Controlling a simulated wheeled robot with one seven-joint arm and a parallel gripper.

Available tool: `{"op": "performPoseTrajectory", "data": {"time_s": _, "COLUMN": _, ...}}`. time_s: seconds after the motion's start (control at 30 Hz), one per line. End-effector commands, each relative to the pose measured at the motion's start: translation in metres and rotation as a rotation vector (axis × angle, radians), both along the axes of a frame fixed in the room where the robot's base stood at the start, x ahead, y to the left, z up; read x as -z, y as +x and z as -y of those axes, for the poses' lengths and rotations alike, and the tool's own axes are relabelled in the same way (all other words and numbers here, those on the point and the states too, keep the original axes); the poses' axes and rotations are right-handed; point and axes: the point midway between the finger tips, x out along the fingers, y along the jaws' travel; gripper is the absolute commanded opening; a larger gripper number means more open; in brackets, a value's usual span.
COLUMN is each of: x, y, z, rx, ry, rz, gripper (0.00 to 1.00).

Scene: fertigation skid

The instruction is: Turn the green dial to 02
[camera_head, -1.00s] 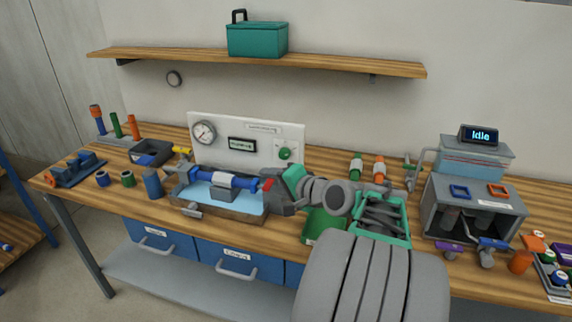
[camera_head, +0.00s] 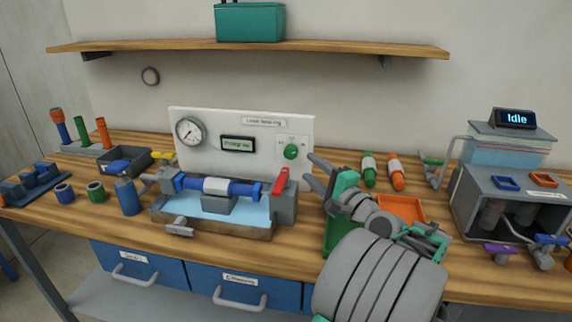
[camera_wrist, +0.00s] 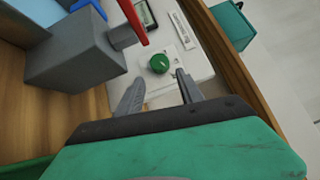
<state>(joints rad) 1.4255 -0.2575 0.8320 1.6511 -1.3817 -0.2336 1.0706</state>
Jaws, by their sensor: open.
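The green dial (camera_head: 291,152) is a round knob on the right side of the white upright panel (camera_head: 250,117) at the back of the bench. In the wrist view the green dial (camera_wrist: 159,63) shows a pale pointer line and faint marks around it; the marks are too small to read. My gripper (camera_head: 312,170) is to the right of the panel, apart from the dial. In the wrist view my gripper (camera_wrist: 157,86) is open and empty, its two fingers pointing toward the dial, which lies just beyond the tips.
A red lever (camera_head: 281,181) stands up in front of the panel, close to the dial. A blue pipe fixture (camera_head: 216,186) sits over a tray left of it. A pressure gauge (camera_head: 190,131) and small display (camera_head: 238,144) share the panel.

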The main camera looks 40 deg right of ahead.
Motion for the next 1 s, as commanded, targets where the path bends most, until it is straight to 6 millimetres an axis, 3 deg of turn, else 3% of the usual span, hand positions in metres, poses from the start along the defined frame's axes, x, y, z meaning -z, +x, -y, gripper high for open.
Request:
{"op": "performPoseTrajectory", "data": {"time_s": 0.3, "x": -0.005, "y": 0.062, "z": -0.004, "rx": -0.025, "ry": -0.003, "rz": -0.001, "gripper": 0.44}}
{"op": "performPoseTrajectory", "data": {"time_s": 0.43, "x": -0.006, "y": 0.078, "z": 0.0, "rx": -0.022, "ry": -0.001, "rz": -0.001, "gripper": 0.44}}
{"op": "performPoseTrajectory", "data": {"time_s": 0.73, "x": -0.007, "y": 0.081, "z": 0.003, "rx": -0.016, "ry": -0.002, "rz": -0.001, "gripper": 0.44}}
{"op": "performPoseTrajectory", "data": {"time_s": 1.0, "x": -0.006, "y": 0.081, "z": 0.003, "rx": -0.015, "ry": -0.002, "rz": -0.001, "gripper": 0.22}}
